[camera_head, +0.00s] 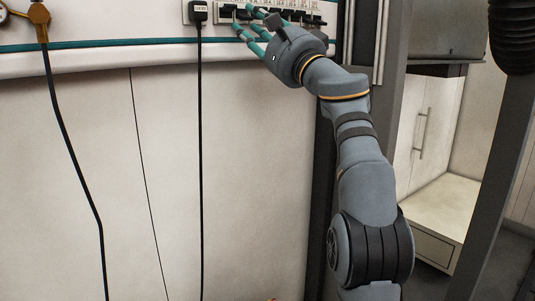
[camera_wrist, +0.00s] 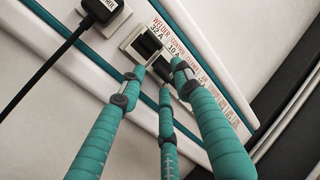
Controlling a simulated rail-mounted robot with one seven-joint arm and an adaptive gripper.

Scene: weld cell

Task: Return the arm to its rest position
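My arm (camera_head: 365,195) reaches up from the lower right of the head view, bent over to the left at the top. My gripper (camera_head: 243,20) is at the row of breakers on the wall panel. Its teal fingers stand apart, with nothing seen held between them. In the wrist view the fingertips of my gripper (camera_wrist: 160,78) are in front of the breaker row (camera_wrist: 146,44), close to the dark switches. Whether they touch a switch cannot be told. The label by the breakers reads "WELDER 32 A", with a 10 A one beside it. The fingers hide part of the row.
A black plug (camera_head: 198,12) with a hanging cable is left of the breakers. A brass fitting (camera_head: 39,18) with a hose is at far left. A dark post (camera_head: 392,90) stands right of the panel, with a cabinet (camera_head: 440,215) behind.

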